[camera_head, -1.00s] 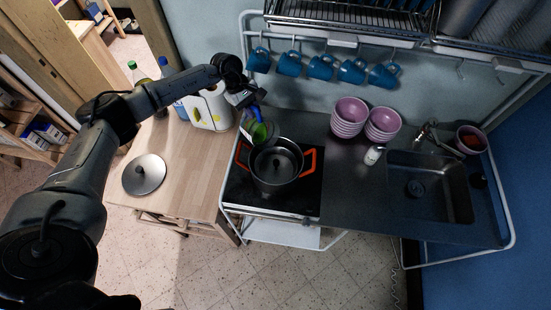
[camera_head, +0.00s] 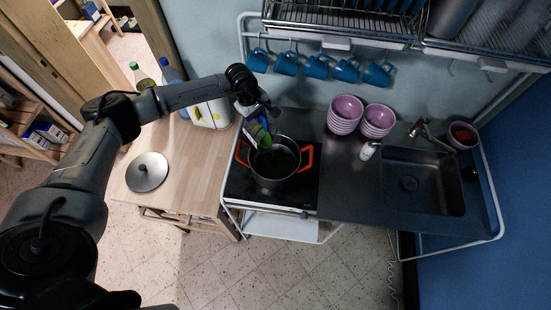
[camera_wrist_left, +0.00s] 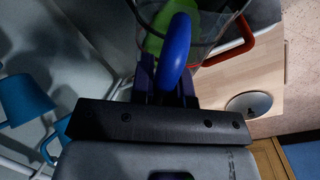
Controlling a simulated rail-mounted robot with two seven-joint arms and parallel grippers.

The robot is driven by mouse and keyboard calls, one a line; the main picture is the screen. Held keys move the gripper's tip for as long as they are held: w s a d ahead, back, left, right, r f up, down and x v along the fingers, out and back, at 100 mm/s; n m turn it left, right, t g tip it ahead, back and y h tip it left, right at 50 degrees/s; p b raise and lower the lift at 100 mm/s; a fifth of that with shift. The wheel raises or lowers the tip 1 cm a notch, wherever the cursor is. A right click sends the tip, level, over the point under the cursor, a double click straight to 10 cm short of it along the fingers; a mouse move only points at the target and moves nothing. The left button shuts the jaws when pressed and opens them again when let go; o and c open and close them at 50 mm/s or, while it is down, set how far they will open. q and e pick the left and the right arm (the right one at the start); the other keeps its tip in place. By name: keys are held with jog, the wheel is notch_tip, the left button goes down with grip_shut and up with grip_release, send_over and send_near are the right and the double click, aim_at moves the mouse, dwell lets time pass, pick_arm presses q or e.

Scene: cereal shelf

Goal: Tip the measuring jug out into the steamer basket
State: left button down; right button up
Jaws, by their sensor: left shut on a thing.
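The measuring jug (camera_head: 262,136) is clear with a blue handle and holds something green. It is tilted over the left part of the dark pot (camera_head: 292,181) with orange handles on the stove. Dark green shows inside the pot; I cannot make out a separate steamer basket in it. My left gripper (camera_head: 254,110) is above the pot's back left side, shut on the jug's handle. In the left wrist view the blue handle (camera_wrist_left: 175,52) sits between the fingers, with green (camera_wrist_left: 156,38) behind it. My right gripper is not in view.
A round lid (camera_head: 147,172) lies on the wooden table left of the stove. Blue mugs (camera_head: 317,67) hang behind. Pink bowls (camera_head: 345,112), a small white shaker (camera_head: 369,150) and the sink (camera_head: 430,185) are to the right. Bottles (camera_head: 141,78) stand at the table's back.

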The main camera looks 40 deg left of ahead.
aim_at(265, 118)
pick_arm(q)
jog(key=shift+d+r, duration=0.15)
jog(key=shift+r, duration=0.2)
jog(key=shift+s+d+y, duration=0.1)
jog(key=shift+d+y, duration=0.2)
jog(key=shift+y, duration=0.1)
jog(key=shift+d+r+p, duration=0.15)
jog(key=shift+d+p, duration=0.05)
jog(key=shift+p, duration=0.15)
jog(key=shift+d+r+y, duration=0.15)
jog(key=shift+d+y, duration=0.2)
jog(key=shift+y, duration=0.15)
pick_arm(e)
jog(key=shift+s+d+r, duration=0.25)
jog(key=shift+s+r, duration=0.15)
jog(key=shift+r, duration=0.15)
pick_arm(q)
jog(key=shift+s+d, duration=0.1)
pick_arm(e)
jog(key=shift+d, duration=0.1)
pick_arm(q)
jog(key=shift+d, duration=0.15)
jog(key=shift+d+r+t+y, duration=0.1)
jog(key=shift+d+t+y, duration=0.05)
jog(key=shift+t+y, duration=0.15)
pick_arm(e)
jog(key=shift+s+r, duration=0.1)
